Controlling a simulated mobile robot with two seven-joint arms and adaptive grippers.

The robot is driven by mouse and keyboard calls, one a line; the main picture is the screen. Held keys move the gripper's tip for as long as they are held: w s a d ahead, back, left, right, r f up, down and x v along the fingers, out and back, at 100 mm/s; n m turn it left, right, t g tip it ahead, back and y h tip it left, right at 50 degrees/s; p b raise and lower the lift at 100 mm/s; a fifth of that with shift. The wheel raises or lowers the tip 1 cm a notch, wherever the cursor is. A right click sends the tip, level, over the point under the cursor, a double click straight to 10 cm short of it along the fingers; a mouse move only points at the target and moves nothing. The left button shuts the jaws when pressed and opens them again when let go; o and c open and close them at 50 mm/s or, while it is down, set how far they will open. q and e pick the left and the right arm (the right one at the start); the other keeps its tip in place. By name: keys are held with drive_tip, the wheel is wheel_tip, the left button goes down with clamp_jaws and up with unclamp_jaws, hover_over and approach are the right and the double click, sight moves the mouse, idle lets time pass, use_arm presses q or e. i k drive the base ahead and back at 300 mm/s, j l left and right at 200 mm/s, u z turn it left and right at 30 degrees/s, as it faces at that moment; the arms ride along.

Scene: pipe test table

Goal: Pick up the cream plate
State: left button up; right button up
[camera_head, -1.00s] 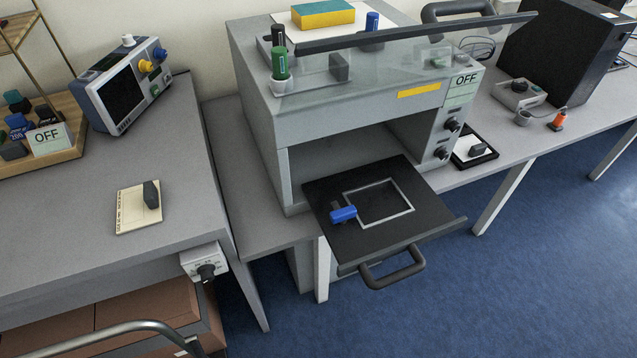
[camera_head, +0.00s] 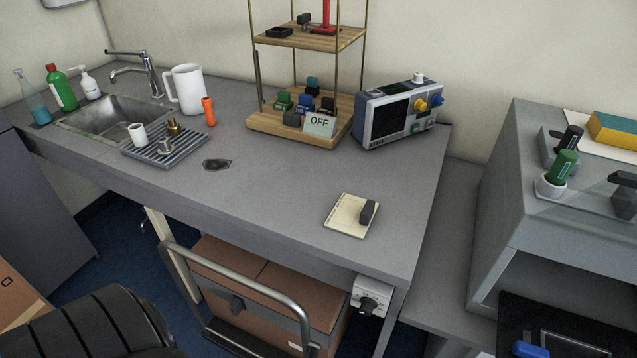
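The cream plate (camera_head: 345,214) is a flat, roughly square piece lying on the grey bench top, right of the middle of the view and close to the front edge. A small dark grey upright block or handle (camera_head: 368,212) stands on its right side. Small markings run along its left edge, too small to read. Nothing covers the plate. Neither of my grippers is in view.
A wooden shelf rack (camera_head: 268,127) with an OFF card and an instrument (camera_head: 395,115) stand behind the plate. A dark patch (camera_head: 217,164) lies to its left, beyond clear bench. A trolley rail (camera_head: 240,290) and boxes are below. A grey oven-like unit (camera_head: 560,225) stands right.

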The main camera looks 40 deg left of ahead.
sight(352, 216)
drive_tip(key=u, duration=0.9)
drive_tip(key=j, duration=1.7)
